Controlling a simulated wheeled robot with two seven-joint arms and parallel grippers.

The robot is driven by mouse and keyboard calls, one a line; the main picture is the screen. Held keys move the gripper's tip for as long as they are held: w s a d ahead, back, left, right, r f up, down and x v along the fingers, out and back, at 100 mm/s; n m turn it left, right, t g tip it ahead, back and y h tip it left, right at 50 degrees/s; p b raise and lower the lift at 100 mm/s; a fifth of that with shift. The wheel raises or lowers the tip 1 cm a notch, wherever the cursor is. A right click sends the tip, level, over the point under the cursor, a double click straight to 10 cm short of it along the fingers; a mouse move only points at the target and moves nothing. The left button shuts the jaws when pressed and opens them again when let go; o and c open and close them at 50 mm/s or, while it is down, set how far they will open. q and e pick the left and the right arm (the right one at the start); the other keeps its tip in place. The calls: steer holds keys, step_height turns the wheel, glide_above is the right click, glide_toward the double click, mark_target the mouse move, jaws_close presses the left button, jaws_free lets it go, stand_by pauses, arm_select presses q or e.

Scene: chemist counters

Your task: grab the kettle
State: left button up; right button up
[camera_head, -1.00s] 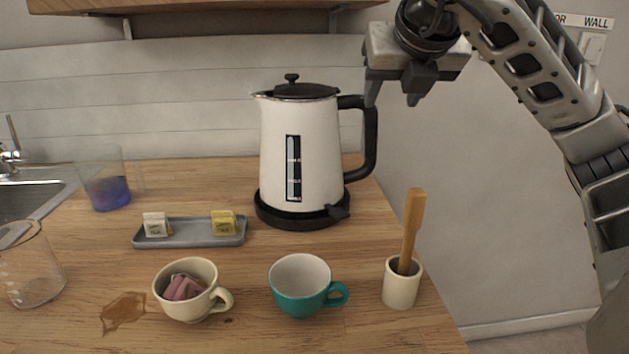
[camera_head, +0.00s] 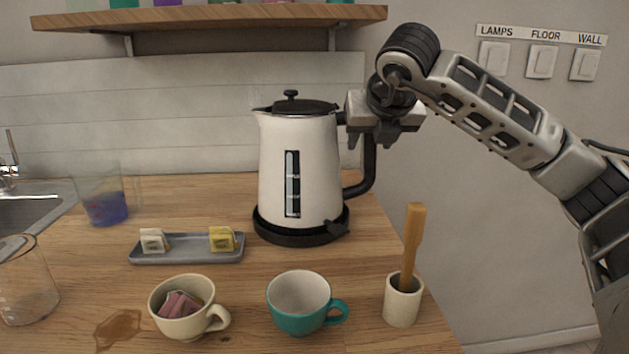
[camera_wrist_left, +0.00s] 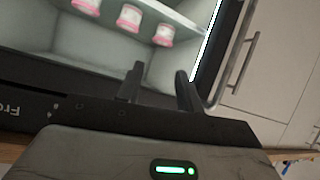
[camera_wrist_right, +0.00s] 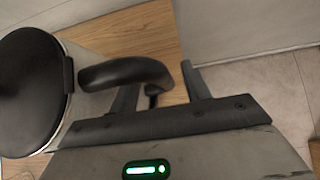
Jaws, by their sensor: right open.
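The white kettle (camera_head: 310,160) with a black lid and black handle (camera_head: 366,172) stands upright on its black base (camera_head: 300,233) on the wooden counter. My right gripper (camera_head: 372,142) is at the top of the handle, pointing down. In the right wrist view the kettle's lid (camera_wrist_right: 32,92) is at the left. The handle (camera_wrist_right: 125,72) reaches toward the space between the open fingers (camera_wrist_right: 158,90); I cannot tell whether they touch it. My left gripper (camera_wrist_left: 157,85) shows only in the left wrist view, with its fingers apart and nothing between them.
A teal cup (camera_head: 298,303), a cream cup (camera_head: 182,308) with pink packets and a pot (camera_head: 402,303) with a wooden stick stand in front. A grey tray (camera_head: 188,256) and glass beakers (camera_head: 104,195) are at the left. A shelf (camera_head: 210,17) hangs above.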

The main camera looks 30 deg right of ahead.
steer(key=shift+c, duration=0.2)
jaws_close()
steer(key=shift+r, duration=0.1)
stand_by(1.0)
